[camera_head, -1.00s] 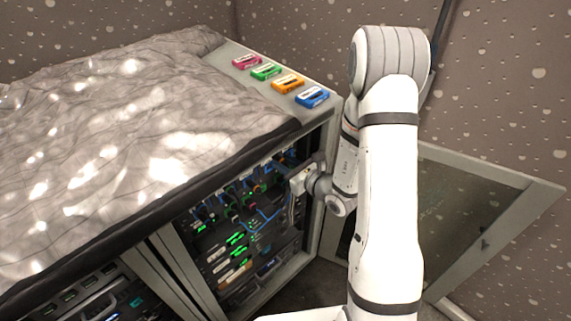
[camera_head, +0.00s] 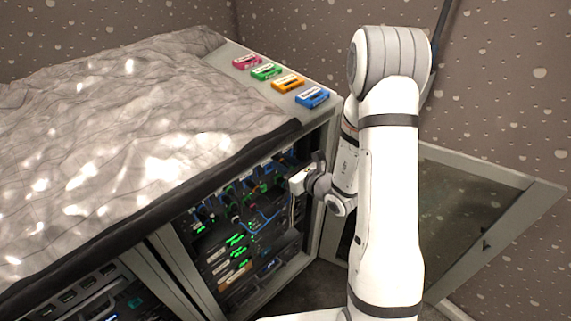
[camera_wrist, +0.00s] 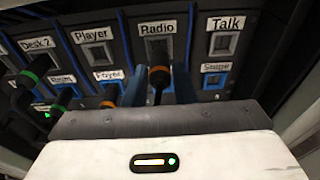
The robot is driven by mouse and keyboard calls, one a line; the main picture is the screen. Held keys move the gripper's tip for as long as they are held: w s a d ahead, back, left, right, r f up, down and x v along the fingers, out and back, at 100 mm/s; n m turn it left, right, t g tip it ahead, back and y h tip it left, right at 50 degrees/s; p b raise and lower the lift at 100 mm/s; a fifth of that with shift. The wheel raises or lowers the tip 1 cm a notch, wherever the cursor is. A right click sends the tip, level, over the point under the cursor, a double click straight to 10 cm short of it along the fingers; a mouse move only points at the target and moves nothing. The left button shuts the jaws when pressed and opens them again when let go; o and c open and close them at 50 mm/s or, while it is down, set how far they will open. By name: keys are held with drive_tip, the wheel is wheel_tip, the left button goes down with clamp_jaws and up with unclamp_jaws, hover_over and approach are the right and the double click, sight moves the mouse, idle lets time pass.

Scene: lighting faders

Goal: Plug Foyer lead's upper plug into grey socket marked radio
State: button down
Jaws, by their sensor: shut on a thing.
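My gripper (camera_wrist: 155,88) is shut on a black plug with an orange ring (camera_wrist: 158,78), held between its blue fingers in the wrist view. The plug is just below and in front of the grey socket marked Radio (camera_wrist: 158,48). Its tip overlaps the socket's lower part, and I cannot tell whether it has entered. Another orange-ringed plug (camera_wrist: 108,93) sits below the Foyer label (camera_wrist: 109,75). In the head view my gripper (camera_head: 300,182) is at the rack's open front, and the held plug is too small to make out.
The grey Player socket (camera_wrist: 97,54) and Talk socket (camera_wrist: 222,43) look empty. A green-ringed plug (camera_wrist: 28,79) is at Desk 2. Blue cables (camera_head: 262,220) hang in the rack. The rack door (camera_head: 490,225) stands open to the right.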

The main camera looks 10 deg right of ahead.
sight(285, 163)
drive_tip(key=shift+x, duration=0.9)
drive_tip(key=shift+w+a+r, duration=0.1)
drive_tip(key=shift+r, duration=0.2)
idle(0.4)
drive_tip(key=c, duration=1.1)
unclamp_jaws()
drive_tip(key=shift+f, duration=0.15)
drive_tip(key=b+v, duration=0.1)
drive_tip(key=v, duration=0.6)
drive_tip(key=shift+s+d, duration=0.25)
